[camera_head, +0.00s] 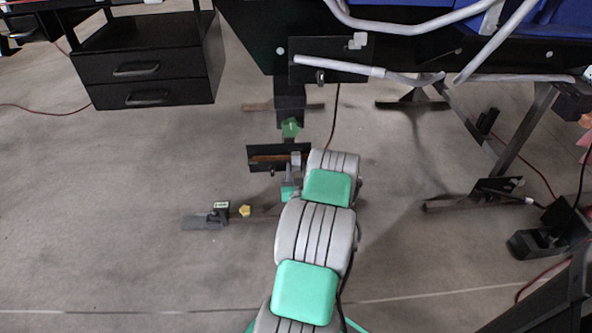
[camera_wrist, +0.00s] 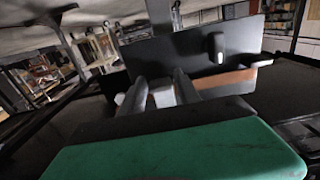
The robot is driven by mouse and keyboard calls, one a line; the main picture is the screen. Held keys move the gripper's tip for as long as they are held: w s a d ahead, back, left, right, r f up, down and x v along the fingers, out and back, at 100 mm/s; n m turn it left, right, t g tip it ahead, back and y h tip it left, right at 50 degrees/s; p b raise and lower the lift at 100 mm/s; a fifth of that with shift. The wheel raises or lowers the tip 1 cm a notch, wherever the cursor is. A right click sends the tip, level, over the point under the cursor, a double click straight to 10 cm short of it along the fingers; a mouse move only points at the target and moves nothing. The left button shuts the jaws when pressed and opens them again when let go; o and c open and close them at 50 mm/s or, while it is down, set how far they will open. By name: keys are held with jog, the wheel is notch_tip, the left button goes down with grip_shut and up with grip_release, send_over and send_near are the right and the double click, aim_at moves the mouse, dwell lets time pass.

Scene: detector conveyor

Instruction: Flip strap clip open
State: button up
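I cannot pick out the strap clip with certainty. In the head view the dark panel (camera_head: 260,153) with a brown strip is just beyond the end of my arm.
A black drawer unit (camera_head: 145,62) stands at the upper left. A black conveyor frame (camera_head: 250,40) with grey tubes (camera_head: 340,68) spans the top. Metal legs and another dark panel (camera_head: 490,187) are at the right.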

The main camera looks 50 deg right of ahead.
grip_shut()
dwell(1.1)
